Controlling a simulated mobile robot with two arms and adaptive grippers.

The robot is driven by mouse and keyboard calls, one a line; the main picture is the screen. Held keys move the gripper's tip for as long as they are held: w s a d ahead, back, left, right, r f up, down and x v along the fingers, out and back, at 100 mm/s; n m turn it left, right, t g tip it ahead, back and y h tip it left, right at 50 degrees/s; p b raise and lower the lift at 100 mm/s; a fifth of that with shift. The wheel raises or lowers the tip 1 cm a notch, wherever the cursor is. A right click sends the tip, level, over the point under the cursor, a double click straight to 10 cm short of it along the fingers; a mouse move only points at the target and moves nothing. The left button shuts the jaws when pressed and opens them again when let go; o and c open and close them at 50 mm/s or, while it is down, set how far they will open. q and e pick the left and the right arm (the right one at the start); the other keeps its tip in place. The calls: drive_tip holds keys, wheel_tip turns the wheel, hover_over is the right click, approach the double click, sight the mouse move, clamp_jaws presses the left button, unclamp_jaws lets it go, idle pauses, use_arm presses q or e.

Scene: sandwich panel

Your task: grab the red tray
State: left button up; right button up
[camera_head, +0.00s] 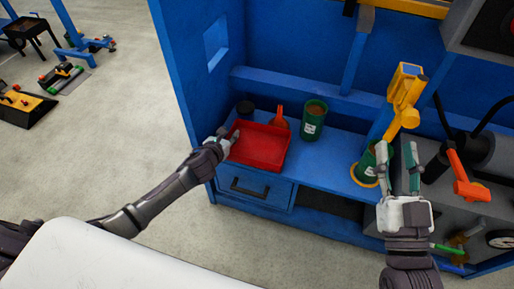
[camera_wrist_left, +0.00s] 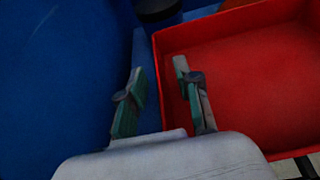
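The red tray (camera_head: 262,146) sits on the blue workbench shelf, above a drawer. It also fills the right side of the left wrist view (camera_wrist_left: 255,70). My left gripper (camera_head: 229,135) is at the tray's left edge. In the left wrist view my left gripper (camera_wrist_left: 160,78) has its fingers apart, one outside the tray and one overlapping its inside, with the rim showing between them. Contact cannot be told. My right gripper (camera_head: 397,146) is open and empty, raised in front of the right part of the bench, away from the tray.
A dark round container (camera_head: 245,108) and a red funnel-like item (camera_head: 280,117) stand behind the tray. A green can (camera_head: 313,121) is to its right. Another green can (camera_head: 367,162) and a yellow tool (camera_head: 404,95) are near my right gripper. The blue cabinet side wall (camera_head: 190,80) rises at left.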

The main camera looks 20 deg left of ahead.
use_arm(q)
clamp_jaws()
drive_tip(key=shift+r, duration=0.15)
idle(0.4)
